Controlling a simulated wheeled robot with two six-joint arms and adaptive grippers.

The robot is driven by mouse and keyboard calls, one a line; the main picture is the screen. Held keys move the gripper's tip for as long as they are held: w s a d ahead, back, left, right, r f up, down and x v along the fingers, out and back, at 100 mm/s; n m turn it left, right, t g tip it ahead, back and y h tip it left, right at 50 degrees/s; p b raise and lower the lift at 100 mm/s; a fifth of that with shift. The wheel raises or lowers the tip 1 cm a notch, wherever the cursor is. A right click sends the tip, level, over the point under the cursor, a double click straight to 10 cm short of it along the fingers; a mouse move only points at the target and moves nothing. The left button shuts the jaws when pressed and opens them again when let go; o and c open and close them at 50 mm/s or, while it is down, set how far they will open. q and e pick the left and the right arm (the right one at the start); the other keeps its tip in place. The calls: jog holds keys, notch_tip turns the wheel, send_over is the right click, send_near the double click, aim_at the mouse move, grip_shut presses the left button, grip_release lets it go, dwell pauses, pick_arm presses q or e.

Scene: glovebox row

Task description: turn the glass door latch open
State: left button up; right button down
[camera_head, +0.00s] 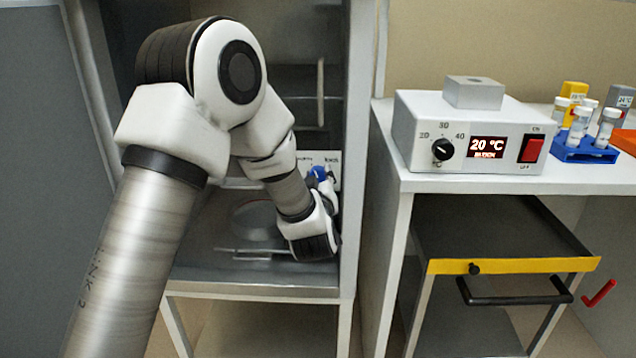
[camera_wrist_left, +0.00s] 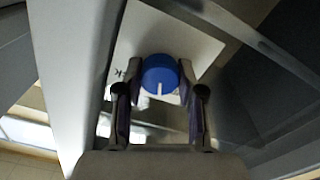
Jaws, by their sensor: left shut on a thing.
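The latch is a round blue knob (camera_wrist_left: 160,70) with a short white mark that points down in the left wrist view. It sits on a white plate (camera_wrist_left: 197,42) with partly hidden dark lettering. My left gripper (camera_wrist_left: 160,84) is shut on the knob, one finger at each side. In the head view, a bit of the blue knob (camera_head: 319,172) shows beyond my left wrist, at the right side of the glass-fronted cabinet. The fingertips are mostly hidden there. My right gripper is in neither view.
The cabinet's pale right post (camera_head: 357,150) stands close beside my left gripper. A vertical bar handle (camera_head: 320,90) is above it.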

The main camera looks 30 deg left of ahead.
pick_arm(q)
jog(key=shift+n+b, duration=1)
jog(key=shift+n, duration=1.3)
jog(key=o, duration=1.1)
jog(key=shift+o, duration=0.2)
jog(key=shift+s, duration=0.1)
jog(key=v, duration=1.2)
